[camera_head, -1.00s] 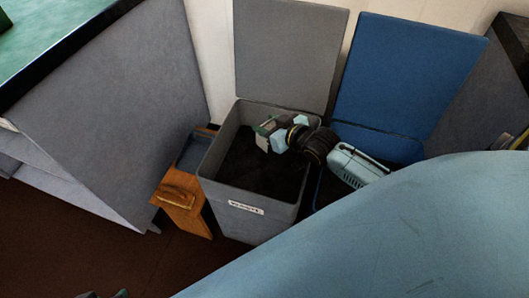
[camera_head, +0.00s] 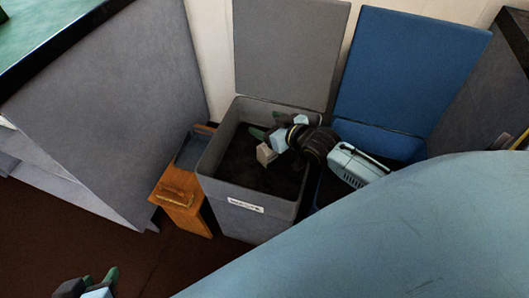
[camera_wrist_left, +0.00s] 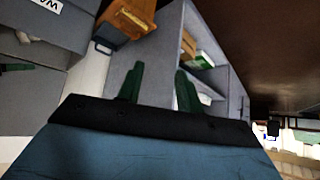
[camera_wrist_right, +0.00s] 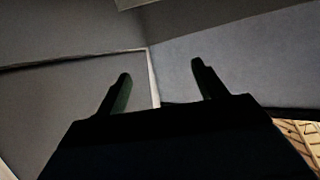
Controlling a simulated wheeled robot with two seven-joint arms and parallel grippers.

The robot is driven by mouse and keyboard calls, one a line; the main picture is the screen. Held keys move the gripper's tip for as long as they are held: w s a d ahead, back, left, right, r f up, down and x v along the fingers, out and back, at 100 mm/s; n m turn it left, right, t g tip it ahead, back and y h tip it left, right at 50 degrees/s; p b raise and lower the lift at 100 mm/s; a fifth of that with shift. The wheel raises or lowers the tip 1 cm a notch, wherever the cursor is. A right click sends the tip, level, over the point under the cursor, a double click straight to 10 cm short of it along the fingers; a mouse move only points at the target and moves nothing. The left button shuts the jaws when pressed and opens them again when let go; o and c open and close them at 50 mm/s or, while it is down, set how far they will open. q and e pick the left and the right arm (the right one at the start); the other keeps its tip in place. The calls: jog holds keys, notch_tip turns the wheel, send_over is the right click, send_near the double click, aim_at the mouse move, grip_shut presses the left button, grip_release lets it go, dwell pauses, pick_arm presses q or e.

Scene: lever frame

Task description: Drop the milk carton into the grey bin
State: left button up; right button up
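The grey bin (camera_head: 222,200) stands open with its lid raised and a white label on its front. My right gripper (camera_head: 268,125) is over the bin's opening, with its green fingers spread apart. A small pale box, which looks like the milk carton (camera_head: 266,154), shows just below these fingers, within the bin's opening. I cannot tell if it is in the air or resting. The right wrist view shows the open fingers (camera_wrist_right: 160,85) with nothing between them. My left gripper (camera_head: 100,277) is low at the left, open and empty in the left wrist view (camera_wrist_left: 155,80).
A blue bin with a raised blue lid (camera_head: 405,75) stands right of the grey one. A wooden stand (camera_head: 180,190) is at the grey bin's left, beside a large grey panel (camera_head: 110,100). My arm covers the lower right. The dark floor (camera_head: 80,240) at the left is bare.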

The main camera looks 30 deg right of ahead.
pick_arm(q)
jog(key=s+a+f+g+y+p, duration=0.1)
jog(key=s+a+f+g+p, duration=0.1)
jog(key=f, duration=0.4)
jog(key=s+a+f+g+p, duration=0.3)
jog(key=f, duration=0.3)
jog(key=shift+s+a+f+y+p, duration=0.35)
jog(key=shift+s+a+y, duration=0.05)
pick_arm(e)
jog(key=v, duration=1.3)
jog(key=shift+s, duration=0.15)
